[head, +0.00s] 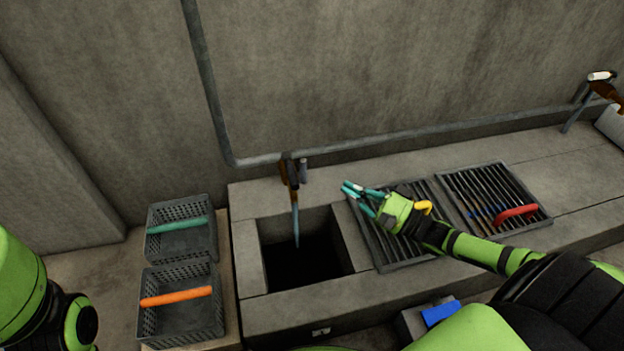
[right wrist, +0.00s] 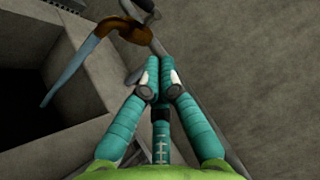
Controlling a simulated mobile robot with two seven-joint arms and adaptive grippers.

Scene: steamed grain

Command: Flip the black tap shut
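The tap above the basin (head: 290,172) has a brown body and a dark grey handle (head: 303,172). A pale blue stream of water (head: 296,222) runs from it into the dark basin opening (head: 310,265). In the right wrist view the tap's brown body (right wrist: 118,24) and the stream (right wrist: 70,75) show ahead and left of the fingers. My right gripper (head: 346,187) has teal fingers with tips together, empty, right of the tap and apart from it. Its closed tips also show in the right wrist view (right wrist: 160,60). My left gripper is out of view.
A second tap (head: 603,88) with a white handle is at the far right, also running. Two grates (head: 400,255) (head: 540,205) lie on the ledge. Crates (head: 180,255) (head: 180,325) with a teal and an orange bar stand left. A pipe (head: 215,100) runs along the wall.

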